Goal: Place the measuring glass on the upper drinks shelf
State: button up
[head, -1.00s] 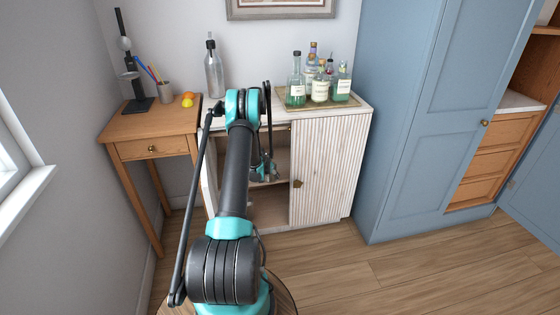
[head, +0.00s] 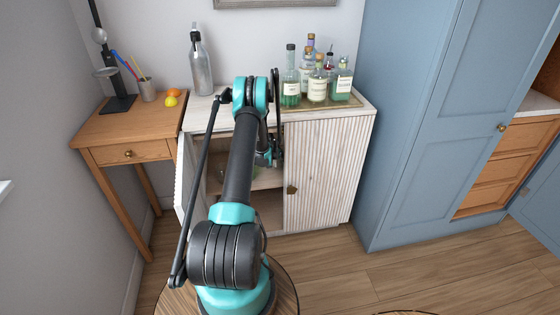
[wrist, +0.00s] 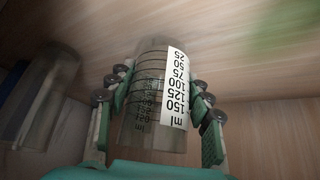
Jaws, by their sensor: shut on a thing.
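The measuring glass (wrist: 148,100) is clear, with black rings and a white scale label marked in ml. In the wrist view my gripper (wrist: 158,85) is shut on it, with green-padded fingers on both sides. A pale wooden surface runs close behind the glass; I cannot tell whether they touch. In the head view my gripper (head: 266,158) is at the open left half of the whitewashed cabinet, mostly hidden by my arm. The cabinet's inner shelf (head: 266,184) shows partly below it. The measuring glass cannot be made out in the head view.
Another clear glass vessel (wrist: 45,95) is left of the held glass. The cabinet's left door (head: 184,185) stands open; its right door (head: 318,175) is shut. Bottles on a tray (head: 318,103) and a tall bottle (head: 201,65) stand on top. A wooden desk (head: 130,125) is at left.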

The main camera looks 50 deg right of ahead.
jog(key=shift+a+f, duration=0.1)
jog(key=shift+f, duration=0.65)
jog(key=o, duration=1.2)
jog(key=shift+f, duration=0.1)
jog(key=shift+o, duration=0.2)
